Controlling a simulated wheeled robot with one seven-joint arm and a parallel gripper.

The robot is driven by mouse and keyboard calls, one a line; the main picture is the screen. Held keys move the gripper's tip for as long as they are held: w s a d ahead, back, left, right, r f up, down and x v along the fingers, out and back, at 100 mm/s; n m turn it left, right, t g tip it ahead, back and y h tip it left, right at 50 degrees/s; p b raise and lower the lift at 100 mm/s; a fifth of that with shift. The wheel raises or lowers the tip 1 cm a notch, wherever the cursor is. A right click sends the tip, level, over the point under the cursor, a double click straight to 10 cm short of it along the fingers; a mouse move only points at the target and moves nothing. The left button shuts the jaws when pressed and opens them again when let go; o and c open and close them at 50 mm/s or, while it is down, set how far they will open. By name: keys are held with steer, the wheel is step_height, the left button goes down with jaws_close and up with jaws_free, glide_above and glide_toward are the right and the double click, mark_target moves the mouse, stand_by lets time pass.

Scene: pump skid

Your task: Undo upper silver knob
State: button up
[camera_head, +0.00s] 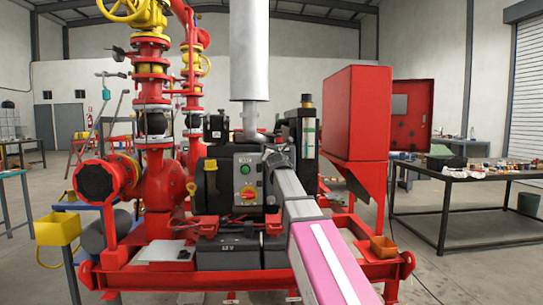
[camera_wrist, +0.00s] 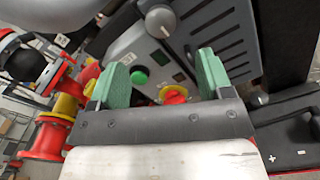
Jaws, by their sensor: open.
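A round silver knob (camera_wrist: 160,18) shows near the top of the wrist view, on the dark pump housing beside the control panel. My gripper (camera_wrist: 160,68) is open, its two green fingertips apart with nothing between them. The knob lies beyond the fingertips and looks apart from them. In the head view my gripper (camera_head: 270,156) is close to the right side of the grey control panel (camera_head: 236,181). My arm and gripper cover that area there, and I cannot make out the knob in that view.
The panel carries a green button (camera_wrist: 138,77) and a red-and-yellow switch (camera_wrist: 175,95), close to my fingers. A silver exhaust cylinder (camera_head: 249,50) stands above. A red cabinet (camera_head: 357,112) rises to the right. Red pipework with yellow handwheels stands left. A table (camera_head: 447,195) is further right.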

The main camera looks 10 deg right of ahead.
steer(key=w, duration=1)
steer(key=shift+w+d, duration=0.15)
steer(key=shift+w, duration=0.25)
steer(key=c, duration=0.9)
